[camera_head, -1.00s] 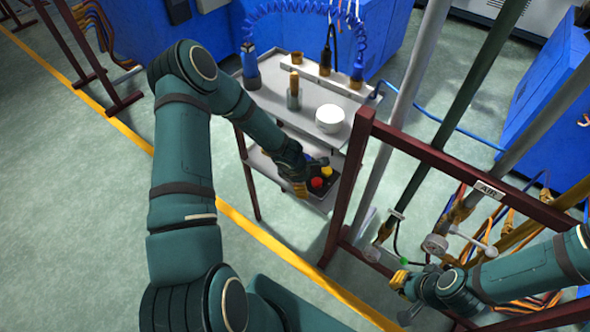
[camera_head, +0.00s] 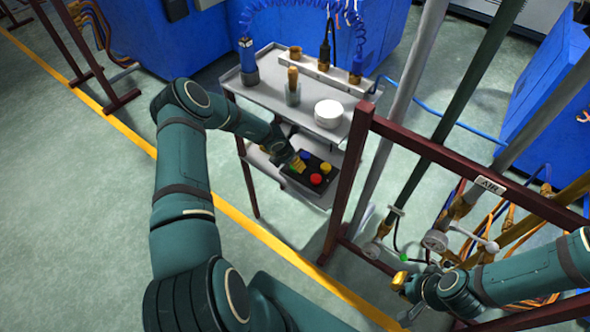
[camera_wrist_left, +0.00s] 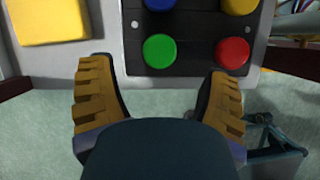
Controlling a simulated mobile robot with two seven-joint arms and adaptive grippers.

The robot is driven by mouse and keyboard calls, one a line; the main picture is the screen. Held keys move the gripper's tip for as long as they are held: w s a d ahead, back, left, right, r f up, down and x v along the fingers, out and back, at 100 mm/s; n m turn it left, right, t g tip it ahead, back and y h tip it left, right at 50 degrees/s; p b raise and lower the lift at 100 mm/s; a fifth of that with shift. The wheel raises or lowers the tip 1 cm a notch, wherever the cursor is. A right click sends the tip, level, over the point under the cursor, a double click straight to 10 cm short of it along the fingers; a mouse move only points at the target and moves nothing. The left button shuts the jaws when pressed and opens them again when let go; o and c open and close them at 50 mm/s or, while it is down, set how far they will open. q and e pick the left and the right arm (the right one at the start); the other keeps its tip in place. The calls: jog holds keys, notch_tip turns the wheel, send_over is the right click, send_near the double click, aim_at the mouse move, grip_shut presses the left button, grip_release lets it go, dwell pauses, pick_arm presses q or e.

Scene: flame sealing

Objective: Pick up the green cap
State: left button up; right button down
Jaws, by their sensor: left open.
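The green cap (camera_wrist_left: 159,50) sits on a black tray (camera_wrist_left: 195,28) in the left wrist view, in the nearer row beside the red cap (camera_wrist_left: 232,53). My left gripper (camera_wrist_left: 158,78) is open and empty, its yellow-padded fingers to either side of the green cap's line and short of it. In the head view this gripper (camera_head: 296,165) is over the left part of the tray, and the green cap is hard to make out there. My right gripper (camera_head: 401,283) is low on the right by the pipe frame; its fingers are too small to judge.
Blue (camera_wrist_left: 160,4) and yellow (camera_wrist_left: 240,4) caps are in the tray's farther row. The tray is on the cart's lower shelf, below the upper shelf (camera_head: 262,92) with a white round container (camera_head: 328,113). A dark red frame post (camera_head: 348,185) stands close to the cart's right.

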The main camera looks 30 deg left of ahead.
pick_arm(q)
jog(key=shift+b+x, duration=0.8)
jog(key=shift+x, duration=2)
jog(key=shift+r, duration=0.1)
jog(key=c, duration=0.9)
